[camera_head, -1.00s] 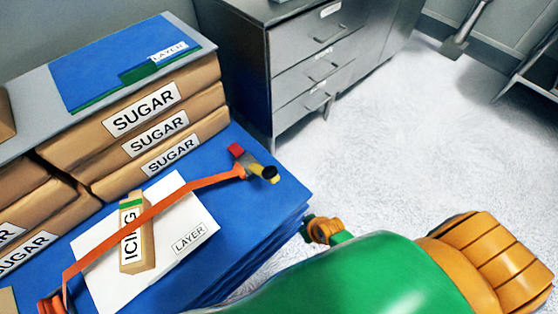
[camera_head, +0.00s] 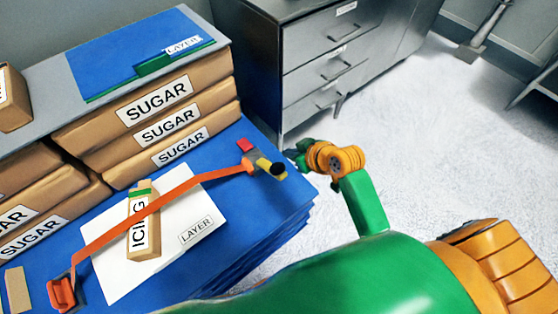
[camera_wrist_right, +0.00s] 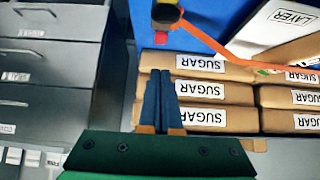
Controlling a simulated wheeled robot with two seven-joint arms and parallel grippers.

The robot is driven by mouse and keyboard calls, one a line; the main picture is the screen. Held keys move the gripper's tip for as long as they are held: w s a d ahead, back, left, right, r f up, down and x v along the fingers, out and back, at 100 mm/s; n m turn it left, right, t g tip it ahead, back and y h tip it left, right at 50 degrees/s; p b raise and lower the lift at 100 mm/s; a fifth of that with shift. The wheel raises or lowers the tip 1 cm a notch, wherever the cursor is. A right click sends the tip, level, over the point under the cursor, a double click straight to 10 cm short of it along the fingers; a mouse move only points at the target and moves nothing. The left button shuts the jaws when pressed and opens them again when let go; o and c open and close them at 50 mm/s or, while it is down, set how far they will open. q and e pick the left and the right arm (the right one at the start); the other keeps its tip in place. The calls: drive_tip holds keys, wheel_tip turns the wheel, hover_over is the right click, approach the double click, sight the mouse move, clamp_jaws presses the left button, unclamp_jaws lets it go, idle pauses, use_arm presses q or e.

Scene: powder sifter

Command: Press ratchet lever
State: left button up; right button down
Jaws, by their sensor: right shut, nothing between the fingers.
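The ratchet (camera_head: 262,163), with a red tip, yellow body and black knob, sits at the right end of an orange strap (camera_head: 150,208) on the blue stack. In the right wrist view its yellow-and-black end (camera_wrist_right: 166,12) shows at the top, with the red part below it. My right gripper (camera_head: 293,152) is just right of the black knob, apart from it in the head view. In the wrist view its dark fingers (camera_wrist_right: 159,72) are shut together and empty, pointing toward the ratchet. My left gripper is not in view.
The strap crosses a carton labelled ICING (camera_head: 143,240) on a white LAYER sheet (camera_head: 199,222). Stacked SUGAR boxes (camera_head: 158,98) stand behind. A grey drawer cabinet (camera_head: 330,65) is beyond my right gripper. Open floor (camera_head: 450,150) lies to the right.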

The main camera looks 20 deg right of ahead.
drive_tip(key=b, duration=0.4)
hover_over(279, 166)
drive_tip(key=w, duration=0.2)
drive_tip(key=f, duration=0.7)
drive_tip(key=shift+w+a+f, duration=0.2)
drive_tip(key=shift+a+f, duration=0.2)
drive_tip(key=shift+s+d+f, duration=0.3)
drive_tip(key=shift+s+f, duration=0.5)
drive_tip(key=shift+f, duration=0.1)
drive_tip(key=shift+s+d+f, duration=0.15)
drive_tip(key=shift+s+f, duration=0.2)
drive_tip(key=shift+f, duration=0.1)
